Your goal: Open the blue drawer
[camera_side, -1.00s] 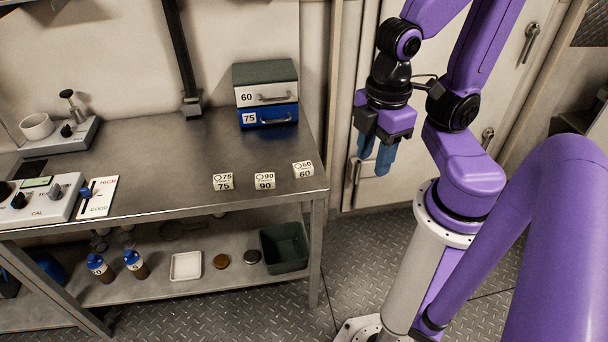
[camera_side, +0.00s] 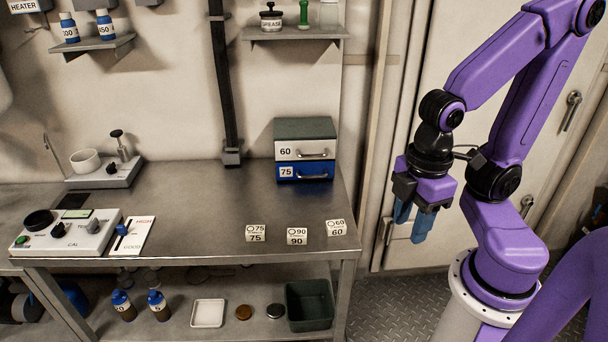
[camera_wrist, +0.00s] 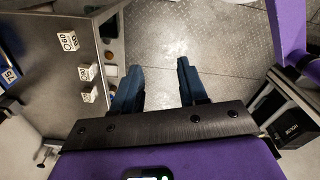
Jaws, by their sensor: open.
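The blue drawer (camera_side: 289,172), labelled 75, is the lower of two drawers in a small cabinet at the back right of the steel bench. It looks closed, and its bar handle (camera_side: 313,177) faces the front. A white drawer (camera_side: 289,152) labelled 60 sits above it. My gripper (camera_side: 411,222) hangs right of the bench, apart from the cabinet, with its blue fingers pointing down. In the wrist view its fingers (camera_wrist: 157,88) are apart with bare floor between them. A blue part with a 75 label (camera_wrist: 8,76) shows at that view's left edge.
Several small number blocks stand near the bench's front right, including a 60 block (camera_side: 336,228) and a 90 block (camera_side: 297,236). A control box (camera_side: 66,232) is at left. A green bin (camera_side: 310,305) is on the lower shelf. A wall shelf (camera_side: 292,33) hangs above the cabinet.

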